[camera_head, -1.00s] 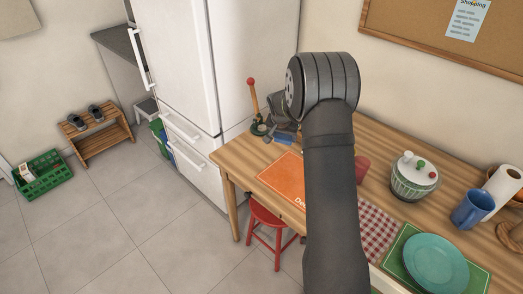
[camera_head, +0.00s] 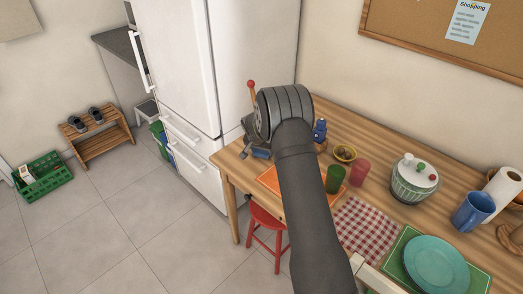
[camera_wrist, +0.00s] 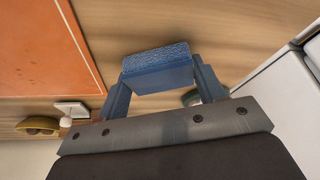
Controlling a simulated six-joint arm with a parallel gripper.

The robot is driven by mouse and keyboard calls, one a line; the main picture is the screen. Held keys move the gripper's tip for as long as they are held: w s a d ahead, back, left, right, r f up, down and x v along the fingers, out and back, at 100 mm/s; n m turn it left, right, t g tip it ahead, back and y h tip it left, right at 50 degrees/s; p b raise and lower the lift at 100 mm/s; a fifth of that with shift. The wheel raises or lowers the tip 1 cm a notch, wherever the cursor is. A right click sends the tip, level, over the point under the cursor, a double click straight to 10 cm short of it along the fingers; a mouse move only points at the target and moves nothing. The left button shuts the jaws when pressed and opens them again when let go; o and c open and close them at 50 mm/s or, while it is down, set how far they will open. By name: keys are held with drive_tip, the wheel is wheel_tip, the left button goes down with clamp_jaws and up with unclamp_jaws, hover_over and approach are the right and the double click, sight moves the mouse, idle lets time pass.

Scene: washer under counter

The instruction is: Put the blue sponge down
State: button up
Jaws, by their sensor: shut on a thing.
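My gripper (camera_wrist: 160,82) is shut on the blue sponge (camera_wrist: 158,66), which sits between its two blue fingers in the wrist view. The sponge is a small block with a rough face. Bare wooden table top lies beyond it in that view; whether the sponge touches the table I cannot tell. In the head view my arm's dark wrist hides most of the gripper. A bit of blue (camera_head: 262,154) shows below the wrist near the table's left end, but I cannot tell sponge from finger there.
An orange mat (camera_wrist: 40,45) lies left of the sponge in the wrist view. A green cup (camera_head: 335,179), red cup (camera_head: 360,172), small bowl (camera_head: 345,153) and blue item (camera_head: 320,130) stand right of my arm. The white fridge (camera_head: 255,60) is behind the table's left end.

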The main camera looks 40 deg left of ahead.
drive_tip(key=o, duration=1.1)
drive_tip(key=shift+f, duration=0.1)
drive_tip(key=v, duration=1.2)
drive_tip(key=x, duration=1.1)
drive_tip(key=shift+w+a+f, duration=0.1)
drive_tip(key=shift+w+f, duration=0.15)
drive_tip(key=shift+f, duration=0.05)
drive_tip(key=shift+r, duration=1.4)
